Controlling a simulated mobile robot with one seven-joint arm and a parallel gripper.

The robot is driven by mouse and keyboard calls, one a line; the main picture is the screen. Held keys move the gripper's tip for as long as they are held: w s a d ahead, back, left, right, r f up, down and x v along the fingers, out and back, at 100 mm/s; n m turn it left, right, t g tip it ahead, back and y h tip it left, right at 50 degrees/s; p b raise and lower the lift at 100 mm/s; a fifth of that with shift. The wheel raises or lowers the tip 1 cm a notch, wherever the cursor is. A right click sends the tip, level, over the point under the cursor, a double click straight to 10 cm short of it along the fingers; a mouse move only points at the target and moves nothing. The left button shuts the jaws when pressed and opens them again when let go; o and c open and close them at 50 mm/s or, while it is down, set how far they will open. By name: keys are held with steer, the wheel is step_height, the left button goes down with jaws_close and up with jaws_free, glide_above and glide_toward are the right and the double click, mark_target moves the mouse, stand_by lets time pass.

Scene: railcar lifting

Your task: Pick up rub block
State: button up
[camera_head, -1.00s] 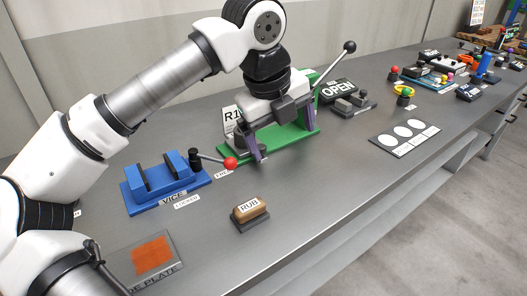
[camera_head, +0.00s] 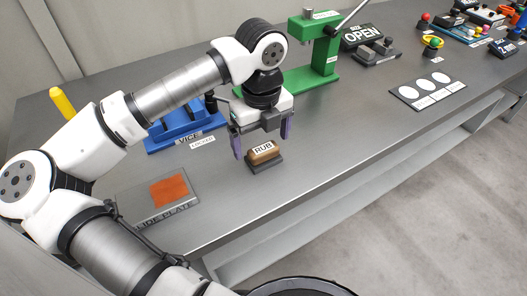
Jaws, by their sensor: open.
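The rub block (camera_head: 264,152) is a small brown block with a white "RUB" label. It sits on a dark grey base (camera_head: 267,164) on the grey bench. My gripper (camera_head: 263,149) points down over the block, with its two purple fingers spread apart. One finger is to the left of the block and the other is to its upper right. The gripper is open and empty. I cannot tell how far the fingertips are above the bench.
A blue vice (camera_head: 172,130) stands behind my arm, partly hidden. A green press (camera_head: 318,60) stands behind the gripper. A plate with an orange patch (camera_head: 170,191) lies to the left. The bench (camera_head: 345,130) is clear to the right of the block.

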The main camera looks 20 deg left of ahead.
mark_target(263, 147)
steer(key=shift+w+d+f+p, duration=0.1)
steer(key=shift+f+p, duration=0.3)
steer(key=shift+f, duration=1.5)
steer(key=c, duration=1.1)
